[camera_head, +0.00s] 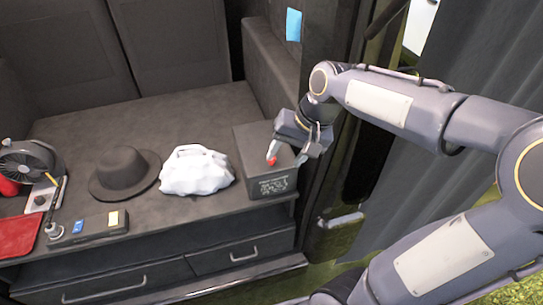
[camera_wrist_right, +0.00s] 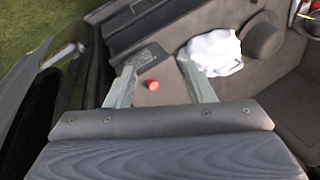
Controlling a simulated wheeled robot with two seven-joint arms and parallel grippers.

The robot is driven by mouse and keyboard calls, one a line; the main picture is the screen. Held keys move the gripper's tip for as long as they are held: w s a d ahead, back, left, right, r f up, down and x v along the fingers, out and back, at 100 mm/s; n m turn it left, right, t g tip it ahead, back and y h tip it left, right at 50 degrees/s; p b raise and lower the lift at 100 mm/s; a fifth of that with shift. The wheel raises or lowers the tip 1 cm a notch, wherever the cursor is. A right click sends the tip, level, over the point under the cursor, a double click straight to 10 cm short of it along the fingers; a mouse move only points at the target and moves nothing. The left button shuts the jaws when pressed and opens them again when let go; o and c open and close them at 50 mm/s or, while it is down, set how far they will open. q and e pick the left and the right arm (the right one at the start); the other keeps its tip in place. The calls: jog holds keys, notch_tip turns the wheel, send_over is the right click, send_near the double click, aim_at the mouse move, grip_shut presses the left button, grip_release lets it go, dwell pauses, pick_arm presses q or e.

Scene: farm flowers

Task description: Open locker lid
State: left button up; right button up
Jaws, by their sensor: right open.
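A dark grey box-shaped locker (camera_head: 252,150) with pale writing on its front stands at the right end of the bench. A red knob (camera_head: 272,160) sits on its closed lid. My right gripper (camera_head: 287,157) is over the lid, close to the knob, and partly hides the lid's right side. In the right wrist view, the red knob (camera_wrist_right: 152,85) shows between the two open, spread fingers of the right gripper (camera_wrist_right: 157,66), with nothing held. I cannot tell whether a finger touches the lid. My left gripper is not in view.
A white bag (camera_head: 195,170) lies just left of the locker, with a dark hat (camera_head: 125,172) beyond it. A fan (camera_head: 30,160), a red tray (camera_head: 18,236) and a dark bar-shaped item (camera_head: 95,227) are farther left. Drawers (camera_head: 240,252) are below. A dark wall panel rises behind the locker.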

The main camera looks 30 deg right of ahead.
jog(key=w+d+f+m+g+h, duration=0.1)
jog(key=w+f, duration=0.2)
jog(key=w, duration=0.2)
jog(key=w+d+f+m+g+h, duration=0.1)
jog(key=w+d+f+m, duration=0.1)
jog(key=w, duration=0.3)
jog(key=w+d+f+m+g+h+b, duration=0.1)
jog(key=w+d+f+m, duration=0.1)
jog(key=w+f, duration=0.2)
jog(key=shift+w+d+f, duration=0.1)
jog(key=shift+w+f, duration=0.05)
jog(key=shift+w, duration=0.7)
notch_tip(320, 180, down, 8)
jog(key=shift+r, duration=0.1)
grip_shut()
